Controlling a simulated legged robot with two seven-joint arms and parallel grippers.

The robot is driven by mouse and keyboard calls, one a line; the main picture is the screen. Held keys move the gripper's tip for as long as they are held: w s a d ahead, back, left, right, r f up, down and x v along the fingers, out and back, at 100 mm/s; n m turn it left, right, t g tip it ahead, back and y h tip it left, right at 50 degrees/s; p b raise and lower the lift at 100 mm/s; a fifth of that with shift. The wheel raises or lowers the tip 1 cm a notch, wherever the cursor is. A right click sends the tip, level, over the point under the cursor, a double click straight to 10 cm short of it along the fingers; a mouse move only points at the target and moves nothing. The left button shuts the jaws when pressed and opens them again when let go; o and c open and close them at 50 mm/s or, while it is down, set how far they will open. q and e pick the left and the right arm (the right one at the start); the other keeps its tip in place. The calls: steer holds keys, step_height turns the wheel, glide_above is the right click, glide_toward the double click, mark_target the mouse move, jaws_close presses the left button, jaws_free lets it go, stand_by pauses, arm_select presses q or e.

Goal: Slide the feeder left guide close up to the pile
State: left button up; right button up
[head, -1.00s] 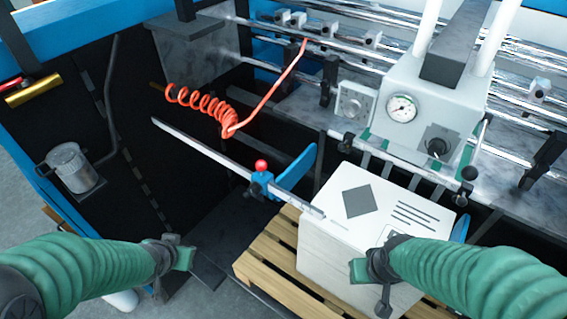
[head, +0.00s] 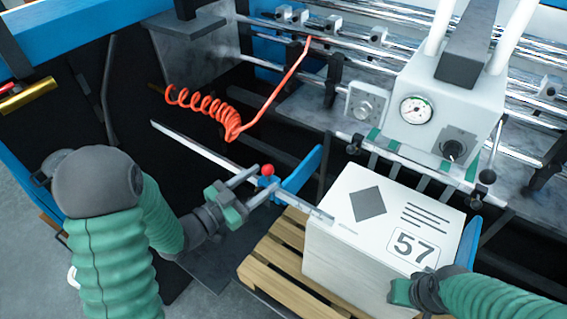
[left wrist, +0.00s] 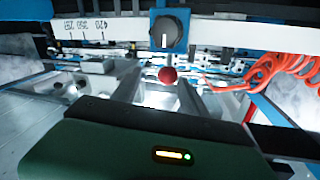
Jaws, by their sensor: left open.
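The feeder left guide is a blue plate (head: 301,170) on a small blue clamp block with a red ball knob (head: 267,170), mounted on a thin graduated bar (head: 205,152). In the left wrist view the red knob (left wrist: 167,75) lies straight ahead. The pile (head: 345,250) is a white stack marked 57, right of the guide with a gap between them. My left gripper (head: 263,184) is open, its fingers reaching to either side of the clamp block; contact is unclear. My right gripper (head: 402,292) is at the pile's front right; its jaws are hard to make out.
The pile stands on a wooden pallet (head: 264,262). A coiled orange hose (head: 205,103) hangs behind the bar. The feeder head with a gauge (head: 416,110) stands behind the pile. A numbered scale strip (left wrist: 90,33) crosses the left wrist view.

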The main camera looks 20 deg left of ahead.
mark_target(270, 165)
arm_select(q)
steer(key=w, duration=0.2)
steer(key=w+p, duration=0.1)
steer(key=w, duration=0.1)
steer(key=w+d, duration=0.1)
steer(key=w, duration=0.1)
steer(key=shift+w+p, duration=0.1)
steer(key=shift+p, duration=0.3)
steer(key=shift+w+d+f, duration=0.1)
steer(key=shift+w+d, duration=0.05)
steer(key=shift+d, duration=0.4)
steer(key=shift+w+d, duration=0.15)
steer(key=shift+d, duration=0.5)
steer(key=shift+c, duration=2.2)
steer(key=shift+w+a+f, duration=0.1)
steer(key=shift+a, duration=0.45)
jaws_close()
arm_select(e)
steer(key=a+r, duration=0.1)
steer(key=r, duration=0.1)
steer(key=shift+w+a+r, duration=0.15)
steer(key=shift+a+r, duration=0.15)
steer(key=shift+a, duration=0.05)
arm_select(q)
steer(key=shift+d+f, duration=0.15)
steer(key=shift+d, duration=0.1)
arm_select(e)
steer(key=shift+d, duration=0.2)
